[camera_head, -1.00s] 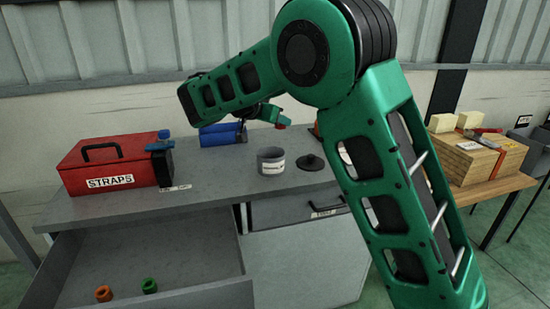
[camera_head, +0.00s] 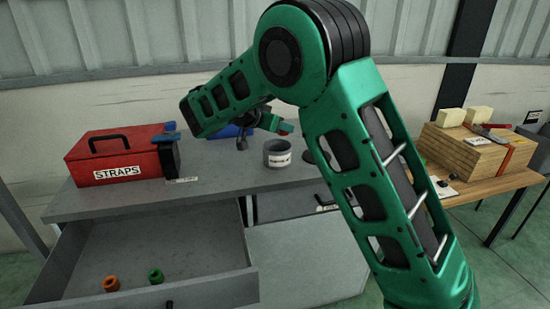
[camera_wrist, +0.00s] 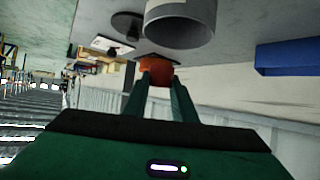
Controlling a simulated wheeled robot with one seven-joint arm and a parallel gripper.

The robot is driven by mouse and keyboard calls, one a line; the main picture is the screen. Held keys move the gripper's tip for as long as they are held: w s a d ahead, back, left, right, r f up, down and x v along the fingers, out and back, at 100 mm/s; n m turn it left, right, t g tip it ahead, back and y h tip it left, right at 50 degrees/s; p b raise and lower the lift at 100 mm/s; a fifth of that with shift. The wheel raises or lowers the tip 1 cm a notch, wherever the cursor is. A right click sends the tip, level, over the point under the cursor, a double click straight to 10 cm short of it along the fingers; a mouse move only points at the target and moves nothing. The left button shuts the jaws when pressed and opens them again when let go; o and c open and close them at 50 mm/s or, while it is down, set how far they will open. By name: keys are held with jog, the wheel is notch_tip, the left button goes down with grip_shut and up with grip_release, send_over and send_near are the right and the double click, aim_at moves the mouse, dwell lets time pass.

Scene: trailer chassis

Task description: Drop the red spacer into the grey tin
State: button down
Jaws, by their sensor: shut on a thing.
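My gripper (camera_head: 278,124) is shut on the red spacer (camera_head: 286,129), which shows as a small red piece at its fingertips. In the wrist view the orange-red spacer (camera_wrist: 156,72) sits between the two green fingers. The grey tin (camera_head: 277,156), open at the top with a white label, stands on the grey bench. The spacer is held above the tin's rim level in the head view; I cannot tell whether it is directly over the opening. In the wrist view the tin (camera_wrist: 180,28) appears just beyond the spacer and apart from it.
A dark round lid (camera_wrist: 127,25) lies beside the tin, partly hidden by my arm in the head view. A red STRAPS box (camera_head: 115,158) stands at left. Blue rolls (camera_head: 222,132) lie behind. An open drawer (camera_head: 215,285) holds orange and green spacers. A wooden crate (camera_head: 465,150) is at right.

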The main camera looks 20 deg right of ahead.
jog(key=c, duration=1.4)
grip_release()
jog(key=v, duration=1)
jog(key=shift+s+a+r, duration=0.1)
jog(key=shift+a, duration=0.3)
